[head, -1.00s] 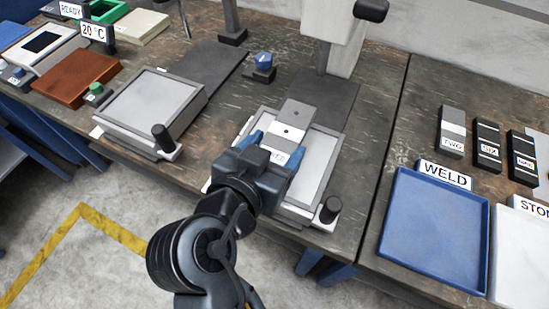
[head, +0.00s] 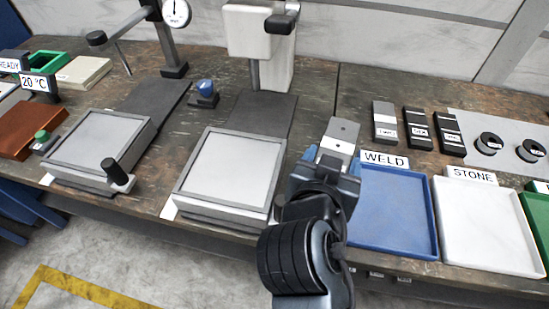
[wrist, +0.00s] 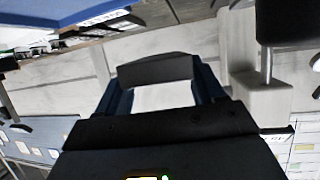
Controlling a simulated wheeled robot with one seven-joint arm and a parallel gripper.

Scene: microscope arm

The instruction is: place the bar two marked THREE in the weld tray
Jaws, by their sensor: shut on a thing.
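My gripper (head: 326,166) is shut on a grey bar (head: 341,134) with a white band and a dark dot on top. In the head view the bar points away from me, above the table between the right stage plate and the weld tray; its label is hidden now. The wrist view shows the bar's dark grey end (wrist: 155,69) and white band (wrist: 162,96) between the blue fingers.
A white STONE tray (head: 490,262) adjoins the weld tray on the right, with a green tray (head: 538,218) beyond. Behind stand a grey bar (head: 384,122) and two black bars (head: 418,128). A stage plate (head: 232,170) with raised rim is at left, under a microscope column (head: 262,45).

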